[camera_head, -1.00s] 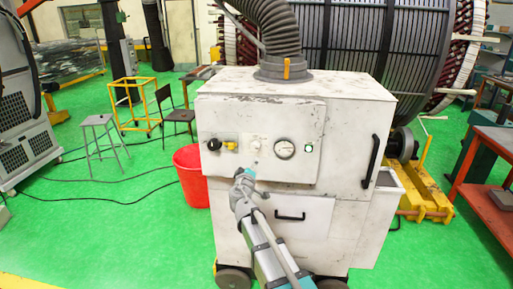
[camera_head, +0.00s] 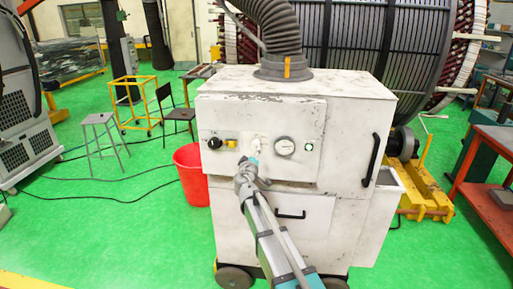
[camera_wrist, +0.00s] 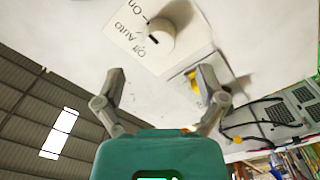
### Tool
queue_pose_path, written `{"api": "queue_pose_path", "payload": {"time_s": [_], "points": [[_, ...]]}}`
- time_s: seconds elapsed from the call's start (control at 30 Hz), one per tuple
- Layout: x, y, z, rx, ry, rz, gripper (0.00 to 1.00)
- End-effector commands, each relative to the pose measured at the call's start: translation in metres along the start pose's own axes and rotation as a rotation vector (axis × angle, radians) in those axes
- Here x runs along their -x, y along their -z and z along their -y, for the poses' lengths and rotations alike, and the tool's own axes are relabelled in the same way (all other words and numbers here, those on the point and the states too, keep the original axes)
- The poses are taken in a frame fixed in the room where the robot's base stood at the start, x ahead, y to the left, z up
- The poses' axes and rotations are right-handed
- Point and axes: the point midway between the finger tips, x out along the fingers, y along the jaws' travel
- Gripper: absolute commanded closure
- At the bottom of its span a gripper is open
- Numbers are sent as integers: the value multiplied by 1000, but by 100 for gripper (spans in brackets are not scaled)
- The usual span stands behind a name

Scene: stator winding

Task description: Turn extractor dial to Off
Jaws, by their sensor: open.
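The extractor dial (camera_head: 256,145) is a pale knob on the front panel of the white extractor cabinet (camera_head: 350,110). In the wrist view the dial (camera_wrist: 161,36) sits on a white label plate (camera_wrist: 133,32) reading On, Auto and Off. A dark mark on the knob faces the label side, but I cannot tell which word it points to. My gripper (camera_head: 250,163) is just below the dial in the head view. In the wrist view my gripper (camera_wrist: 162,80) is open and empty, its two fingers spread, with the dial ahead of the gap and apart from them.
A black knob (camera_head: 214,143) and a yellow switch (camera_head: 231,143) lie left of the dial; a round gauge (camera_head: 285,146) and a green indicator (camera_head: 309,146) lie right. A red bucket (camera_head: 192,175) stands left of the cabinet.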

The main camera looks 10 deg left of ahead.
Motion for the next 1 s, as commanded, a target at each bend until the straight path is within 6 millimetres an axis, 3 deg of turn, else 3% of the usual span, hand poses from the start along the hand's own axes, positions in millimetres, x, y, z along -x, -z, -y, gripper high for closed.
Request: {"api": "queue_pose_path", "payload": {"time_s": [0.1,0.4,0.6,0.97,1.0], "points": [[-23,0,0,0,-1,1,10],[-61,0,0,0,-1,1,10],[-71,-1,-1,0,-1,1,10],[-72,-1,-1,0,-1,1,10],[-72,-1,-1,0,-1,1,17]]}}
